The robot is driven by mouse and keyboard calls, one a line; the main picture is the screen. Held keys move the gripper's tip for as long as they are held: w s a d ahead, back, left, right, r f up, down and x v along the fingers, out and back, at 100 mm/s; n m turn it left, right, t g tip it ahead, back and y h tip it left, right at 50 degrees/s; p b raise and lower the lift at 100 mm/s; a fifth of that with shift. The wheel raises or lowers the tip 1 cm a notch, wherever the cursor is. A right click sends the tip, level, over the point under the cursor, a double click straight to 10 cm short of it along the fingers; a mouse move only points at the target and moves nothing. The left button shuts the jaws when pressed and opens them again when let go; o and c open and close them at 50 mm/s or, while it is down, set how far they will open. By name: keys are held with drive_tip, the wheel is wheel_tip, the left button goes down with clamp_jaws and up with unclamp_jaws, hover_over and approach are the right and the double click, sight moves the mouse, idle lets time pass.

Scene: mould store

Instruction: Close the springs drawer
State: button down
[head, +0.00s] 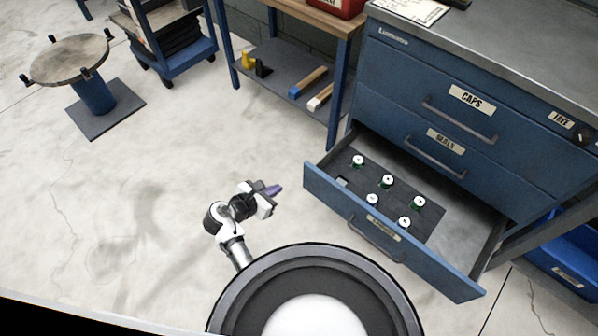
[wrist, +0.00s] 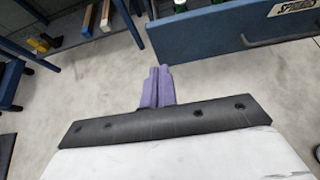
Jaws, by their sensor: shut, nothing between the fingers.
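The springs drawer (head: 335,206) is the bottom drawer of the blue cabinet, pulled well out. It holds several white-topped green items on a dark insert at its left. Its label and bar handle (head: 376,240) are on the front panel. In the wrist view the drawer front (wrist: 200,38) shows at the upper right, with the label reading like SPRINGS (wrist: 296,6). My gripper (head: 272,189) is left of the drawer front and apart from it, above the floor. Its purple fingers (wrist: 157,86) are together and empty.
The seals drawer (head: 425,150) and caps drawer (head: 440,95) above are shut. A blue-legged bench (head: 335,95) stands left of the cabinet. A round-topped stand (head: 92,92) and a cart (head: 182,50) are farther left. The floor left of the drawer is clear.

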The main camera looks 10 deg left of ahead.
drive_tip(key=r+x, duration=0.1)
drive_tip(key=x, duration=1.2)
drive_tip(key=shift+w+d+r, duration=0.15)
drive_tip(key=shift+w+d, duration=0.2)
drive_tip(key=shift+w, duration=0.15)
drive_tip(key=w+d+b, duration=0.1)
drive_tip(key=w+d, duration=0.5)
drive_tip(key=w, duration=0.3)
drive_tip(key=w+d+b, duration=0.1)
drive_tip(key=w+d, duration=0.5)
drive_tip(key=w, duration=0.4)
drive_tip(key=shift+d, duration=0.4)
drive_tip(key=shift+s, duration=0.1)
